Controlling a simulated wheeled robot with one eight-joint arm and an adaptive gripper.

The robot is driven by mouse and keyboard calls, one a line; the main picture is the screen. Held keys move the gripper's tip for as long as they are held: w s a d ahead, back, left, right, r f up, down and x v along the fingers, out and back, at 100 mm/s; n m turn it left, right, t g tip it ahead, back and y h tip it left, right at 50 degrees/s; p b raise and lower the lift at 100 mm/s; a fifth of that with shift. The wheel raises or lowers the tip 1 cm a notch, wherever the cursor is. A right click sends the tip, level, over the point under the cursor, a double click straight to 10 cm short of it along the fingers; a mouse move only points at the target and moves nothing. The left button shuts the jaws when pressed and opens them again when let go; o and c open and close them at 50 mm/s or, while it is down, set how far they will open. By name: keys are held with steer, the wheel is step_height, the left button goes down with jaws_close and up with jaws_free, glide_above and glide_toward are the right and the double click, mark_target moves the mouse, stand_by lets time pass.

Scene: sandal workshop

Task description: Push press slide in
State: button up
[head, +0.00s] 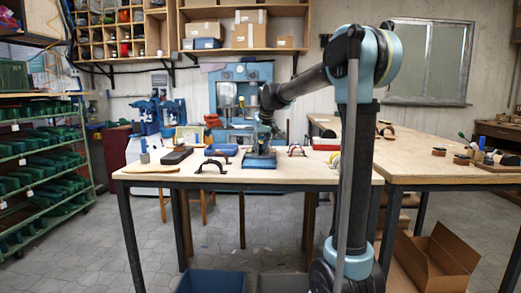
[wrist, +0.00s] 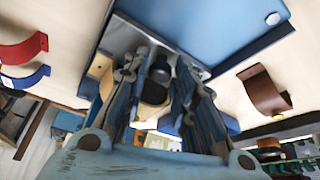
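A low blue press (head: 259,162) sits on the wooden table, with its large blue body (wrist: 200,30) filling the top of the wrist view. A grey metal slide (wrist: 128,38) shows at the press's edge. A black rounded knob (wrist: 159,72) stands by the slide, between my gripper's fingers. My gripper (head: 264,142) points down just above the press in the head view. In the wrist view my gripper (wrist: 160,85) has its fingers apart, one on each side of the knob. I cannot tell whether they touch it. How far the slide sticks out is hard to tell.
A dark block (head: 176,155) and a blue piece (head: 221,150) lie to the left. The front table strip is mostly clear.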

mark_target(261, 143)
jaws_close()
steer(key=shift+w+d+r, duration=0.1)
steer(key=shift+w, duration=2)
steer(key=shift+o, duration=1.9)
jaws_free()
steer(key=shift+w, duration=0.1)
steer(key=shift+s+r, duration=0.25)
steer(key=shift+r, duration=0.15)
steer(key=v, duration=1.1)
steer(key=shift+f, duration=0.1)
